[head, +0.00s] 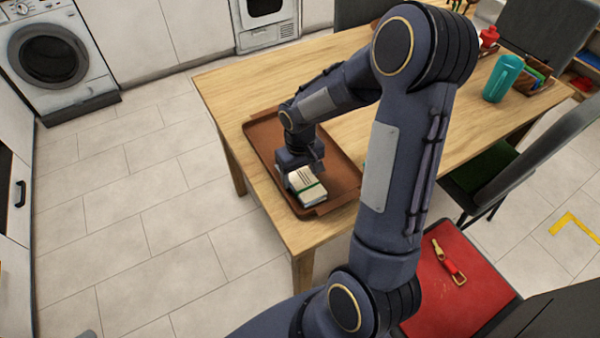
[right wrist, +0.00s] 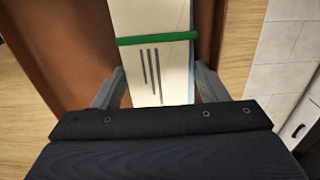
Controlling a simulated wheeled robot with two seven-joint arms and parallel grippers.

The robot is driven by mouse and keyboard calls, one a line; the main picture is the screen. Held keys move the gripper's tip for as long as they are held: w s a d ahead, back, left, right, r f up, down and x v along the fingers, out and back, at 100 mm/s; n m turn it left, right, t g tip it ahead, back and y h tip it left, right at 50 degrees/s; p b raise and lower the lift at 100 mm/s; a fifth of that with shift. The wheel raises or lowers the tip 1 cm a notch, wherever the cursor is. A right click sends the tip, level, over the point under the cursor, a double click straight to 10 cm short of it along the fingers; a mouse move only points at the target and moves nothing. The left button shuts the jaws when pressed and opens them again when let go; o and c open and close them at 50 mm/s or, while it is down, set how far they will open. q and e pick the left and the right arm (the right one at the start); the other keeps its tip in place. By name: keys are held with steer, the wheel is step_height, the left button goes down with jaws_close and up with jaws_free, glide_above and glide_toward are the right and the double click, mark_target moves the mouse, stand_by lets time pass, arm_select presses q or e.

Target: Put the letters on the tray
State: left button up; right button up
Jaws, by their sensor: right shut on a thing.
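The letters (head: 307,187) are a pale bundle with a green band around it and dark lines on top. They are at the near end of the brown tray (head: 262,139), within its outline. My right gripper (head: 301,178) is over the tray, shut on the letters. In the right wrist view the bundle (right wrist: 160,70) stands between the two fingers (right wrist: 160,92), with the tray's brown surface (right wrist: 60,40) around it. I cannot tell whether the bundle touches the tray floor. My left gripper is not in view.
The tray lies on a wooden table (head: 240,88) near its left edge. A teal cup (head: 502,78), a red bottle (head: 488,38) and a wooden holder (head: 533,82) stand at the far right. Chairs line the right side; a red seat (head: 455,300) holds a strap-like item (head: 449,262).

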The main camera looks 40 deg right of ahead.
steer(key=shift+f, duration=0.1)
steer(key=o, duration=0.7)
steer(key=shift+o, duration=0.2)
